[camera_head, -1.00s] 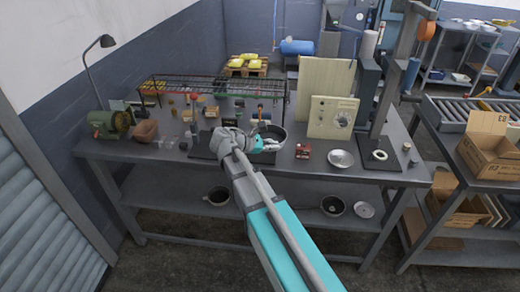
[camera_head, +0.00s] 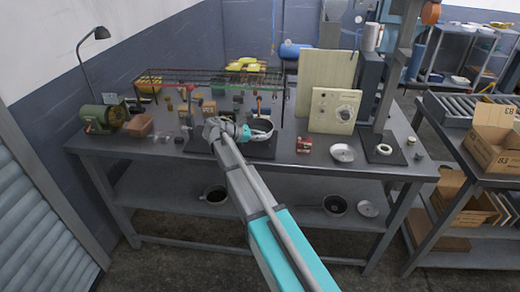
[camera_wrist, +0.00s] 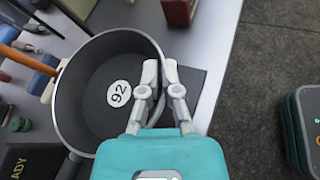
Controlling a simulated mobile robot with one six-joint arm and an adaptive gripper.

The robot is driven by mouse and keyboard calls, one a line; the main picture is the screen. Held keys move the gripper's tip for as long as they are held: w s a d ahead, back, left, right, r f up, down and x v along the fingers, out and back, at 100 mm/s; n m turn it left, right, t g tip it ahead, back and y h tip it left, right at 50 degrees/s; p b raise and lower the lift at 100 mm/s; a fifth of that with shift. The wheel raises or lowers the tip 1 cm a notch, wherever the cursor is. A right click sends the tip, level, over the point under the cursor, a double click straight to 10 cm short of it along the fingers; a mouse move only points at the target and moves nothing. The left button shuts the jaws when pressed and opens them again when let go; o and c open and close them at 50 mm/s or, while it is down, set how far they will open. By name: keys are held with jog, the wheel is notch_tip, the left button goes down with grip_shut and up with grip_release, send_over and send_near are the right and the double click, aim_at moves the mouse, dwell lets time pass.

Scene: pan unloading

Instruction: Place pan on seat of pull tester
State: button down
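The dark grey pan (camera_head: 262,124) is at the black mat on the middle of the workbench. In the wrist view the pan (camera_wrist: 85,110) shows its open inside with a white label reading 92; its handle points to the lower left. My gripper (camera_head: 243,131) is at the pan's near side. In the wrist view my gripper's fingertips (camera_wrist: 160,70) straddle the rim, one inside and one outside, closed on the wall. I cannot tell whether the pan clears the mat. The pull tester's column stands at the right; its seat looks like the dark plate with a pale ring (camera_head: 384,149).
Between pan and column are a red box (camera_head: 304,145), a shallow metal dish (camera_head: 343,153) and a dial panel (camera_head: 335,111). A wire rack (camera_head: 205,78) stands behind the pan. Small parts and a green motor (camera_head: 100,118) are at the left.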

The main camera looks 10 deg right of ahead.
aim_at(259, 150)
jog(key=shift+w+f, duration=0.45)
jog(key=shift+f, duration=0.1)
jog(key=shift+w+a+f+b, duration=0.15)
jog(key=shift+w+f+b, duration=0.3)
jog(key=shift+f+b, duration=1.55)
jog(key=shift+b, duration=0.25)
jog(key=shift+s+f, duration=0.1)
jog(key=shift+f, duration=0.05)
jog(key=c, duration=0.8)
grip_release()
jog(key=shift+r, duration=0.25)
